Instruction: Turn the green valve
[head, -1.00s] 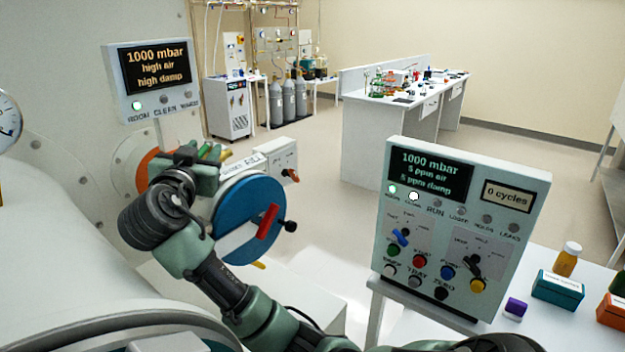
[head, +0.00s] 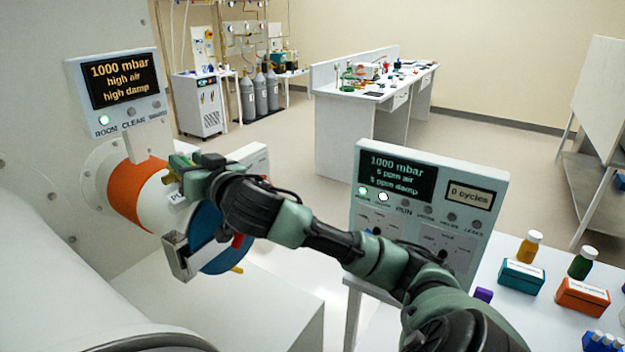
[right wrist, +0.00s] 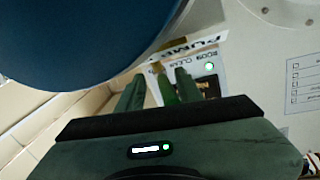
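My right gripper (head: 182,168) is at the orange-and-white port on the left, above the blue round door. In the right wrist view its two green fingers (right wrist: 158,92) stand apart. A narrow green piece (right wrist: 167,90), apparently the green valve's handle, shows between them, closer to the right finger. A gap shows on its left; contact on the right cannot be told. A yellowish part shows at its far end. In the head view the wrist and fingers largely hide the valve. My left gripper is not in view.
The blue door (head: 222,262) with its red handle (head: 237,241) lies just below my right wrist. A grey metal bracket (head: 180,257) juts out beside it. A display box (head: 118,92) stands above the port. A control panel (head: 425,200) stands right of my forearm.

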